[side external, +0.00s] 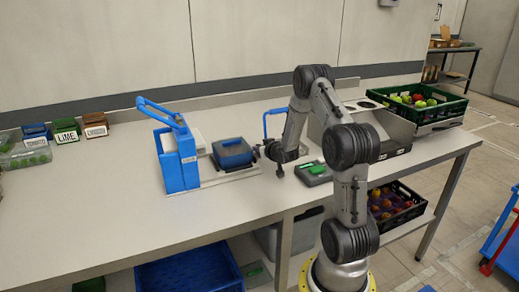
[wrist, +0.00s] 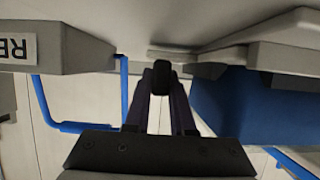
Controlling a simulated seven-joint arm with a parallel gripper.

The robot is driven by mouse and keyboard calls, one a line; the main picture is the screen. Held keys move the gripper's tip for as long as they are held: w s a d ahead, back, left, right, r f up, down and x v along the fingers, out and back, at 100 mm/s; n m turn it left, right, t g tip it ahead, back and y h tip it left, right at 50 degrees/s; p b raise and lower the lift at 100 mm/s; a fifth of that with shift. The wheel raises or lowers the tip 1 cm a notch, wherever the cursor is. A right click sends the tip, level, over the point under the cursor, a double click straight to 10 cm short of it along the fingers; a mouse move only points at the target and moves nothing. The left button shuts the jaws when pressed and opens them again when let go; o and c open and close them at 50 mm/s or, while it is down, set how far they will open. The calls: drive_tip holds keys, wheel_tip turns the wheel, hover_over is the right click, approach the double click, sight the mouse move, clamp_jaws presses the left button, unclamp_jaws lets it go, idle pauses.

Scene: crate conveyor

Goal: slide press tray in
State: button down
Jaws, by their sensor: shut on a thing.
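The blue press (side external: 178,158) stands on the bench at left of centre, with its long lever handle (side external: 160,112) raised. The press tray (side external: 233,153), a blue square with a dark top, sits outside the press to its right, on a pale base plate (side external: 215,180). My gripper (side external: 262,154) is at the tray's right side. In the wrist view my gripper (wrist: 160,75) is shut on a small dark piece that looks like the tray's handle. A blue body (wrist: 230,105), probably the tray, is beside the fingers there. The grip itself is small and partly hidden in the side view.
A blue upright frame (side external: 266,122) stands behind my arm. A grey and green device (side external: 316,172) lies right of the gripper. Small labelled boxes (side external: 66,131) and a clear tub (side external: 25,156) are at left. A fruit crate (side external: 420,103) is at right. The front left bench is clear.

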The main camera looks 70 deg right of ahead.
sight(215, 163)
idle(0.5)
drive_tip(key=w+a, duration=1.2)
drive_tip(key=shift+w+a, duration=0.2)
drive_tip(key=shift+a, duration=0.05)
drive_tip(key=c, duration=1)
unclamp_jaws()
drive_tip(key=shift+a, duration=0.1)
drive_tip(key=shift+c, duration=0.2)
drive_tip(key=shift+s, duration=0.1)
drive_tip(key=v, duration=1.3)
drive_tip(key=shift+s+a+r, duration=0.1)
drive_tip(key=shift+s+r, duration=0.1)
